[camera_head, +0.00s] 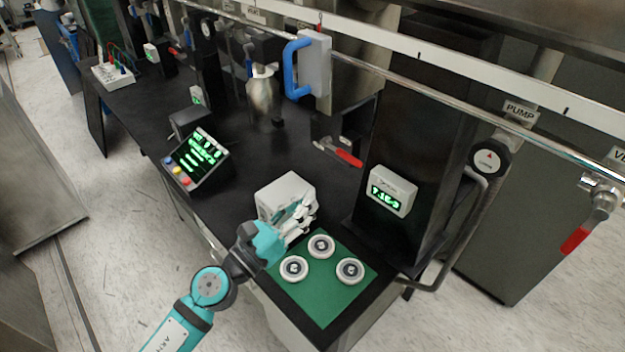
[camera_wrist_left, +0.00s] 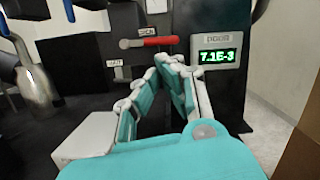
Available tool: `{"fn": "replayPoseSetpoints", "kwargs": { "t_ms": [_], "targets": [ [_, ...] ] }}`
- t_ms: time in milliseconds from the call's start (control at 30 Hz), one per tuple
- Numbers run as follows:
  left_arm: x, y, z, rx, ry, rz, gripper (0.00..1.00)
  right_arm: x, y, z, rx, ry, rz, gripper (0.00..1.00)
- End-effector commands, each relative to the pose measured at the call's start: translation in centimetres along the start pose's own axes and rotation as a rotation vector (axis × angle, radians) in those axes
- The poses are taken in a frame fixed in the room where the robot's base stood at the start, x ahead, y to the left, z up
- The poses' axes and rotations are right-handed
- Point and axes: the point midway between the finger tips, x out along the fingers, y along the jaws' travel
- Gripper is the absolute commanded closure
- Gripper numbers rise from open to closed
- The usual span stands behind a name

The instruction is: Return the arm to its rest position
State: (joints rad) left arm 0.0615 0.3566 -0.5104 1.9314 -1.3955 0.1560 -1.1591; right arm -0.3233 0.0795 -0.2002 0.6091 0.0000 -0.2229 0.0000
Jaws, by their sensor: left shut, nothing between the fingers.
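My left arm comes in from the lower left in the head view. Its gripper (camera_head: 304,214) is over the black bench, beside a white box (camera_head: 282,190) and just behind the green mat (camera_head: 318,312). The gripper is shut with nothing in it. In the left wrist view the gripper (camera_wrist_left: 172,62) has its fingertips together and points toward the red-handled valve and the gauge display. My right gripper is not in view.
Several round metal pieces, one of them a disc (camera_head: 321,246), lie on the mat. A gauge display (camera_head: 390,193) is on the black column at right. A control box (camera_head: 200,158) stands left. A red-handled valve (camera_head: 338,152) and rail (camera_head: 440,98) are behind. Bare bench lies left of the white box.

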Motion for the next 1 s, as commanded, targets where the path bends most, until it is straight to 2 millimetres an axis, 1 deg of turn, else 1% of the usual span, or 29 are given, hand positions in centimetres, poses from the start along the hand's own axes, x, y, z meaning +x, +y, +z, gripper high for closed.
{"fn": "replayPoseSetpoints", "kwargs": {
  "t_ms": [133, 200, 267, 367, 400, 467, 500, 533, 567, 600, 633, 700, 767, 800, 900, 967, 1000],
  "targets": [
    [0.0, 0.1, 0.1, -0.006, -0.003, 0.003, 1.0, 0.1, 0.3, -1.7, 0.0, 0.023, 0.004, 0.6],
    [-0.2, 0.5, 0.5, -0.05, -0.022, 0.028, 1.0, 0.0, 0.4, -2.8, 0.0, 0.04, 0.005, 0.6],
    [-0.7, 1.2, 1.3, -0.143, -0.061, 0.082, 1.0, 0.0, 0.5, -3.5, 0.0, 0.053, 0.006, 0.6],
    [-2.8, 4.0, 2.9, -0.427, -0.176, 0.244, 1.0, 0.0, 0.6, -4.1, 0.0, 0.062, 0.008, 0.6],
    [-4.2, 5.5, 3.3, -0.578, -0.236, 0.33, 1.0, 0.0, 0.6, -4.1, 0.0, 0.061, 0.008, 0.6],
    [-6.9, 7.9, 3.1, -0.824, -0.334, 0.474, 1.0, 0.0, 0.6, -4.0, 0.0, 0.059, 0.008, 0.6],
    [-9.0, 9.4, 2.5, -0.99, -0.399, 0.574, 1.0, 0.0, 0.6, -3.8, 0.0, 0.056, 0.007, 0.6],
    [-10.6, 10.2, 1.8, -1.112, -0.448, 0.649, 1.0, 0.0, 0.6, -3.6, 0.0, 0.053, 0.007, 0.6],
    [-12.4, 11.0, 0.9, -1.229, -0.496, 0.727, 1.0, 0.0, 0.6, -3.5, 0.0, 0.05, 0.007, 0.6],
    [-14.7, 11.6, -0.4, -1.383, -0.559, 0.831, 1.0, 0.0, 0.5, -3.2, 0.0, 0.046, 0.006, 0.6],
    [-16.4, 11.8, -1.6, -1.491, -0.605, 0.909, 1.0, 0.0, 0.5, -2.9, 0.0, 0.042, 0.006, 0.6],
    [-20.1, 11.4, -4.2, -1.711, -0.701, 1.081, 1.0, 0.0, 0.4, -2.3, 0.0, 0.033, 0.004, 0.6],
    [-22.6, 10.5, -6.1, -1.856, -0.768, 1.211, 1.0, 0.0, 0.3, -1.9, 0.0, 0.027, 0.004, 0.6],
    [-24.0, 9.7, -7.3, -1.936, -0.805, 1.29, 1.0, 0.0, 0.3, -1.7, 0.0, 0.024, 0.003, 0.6],
    [-27.0, 7.6, -9.5, -2.089, -0.884, 1.468, 1.0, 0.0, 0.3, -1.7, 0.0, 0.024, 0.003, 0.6],
    [-28.5, 6.2, -10.4, -2.159, -0.923, 1.564, 1.0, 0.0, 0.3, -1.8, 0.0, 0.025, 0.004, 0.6],
    [-29.4, 5.2, -11.0, -2.199, -0.945, 1.628, 1.0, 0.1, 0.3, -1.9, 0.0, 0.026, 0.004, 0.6]
  ]
}}
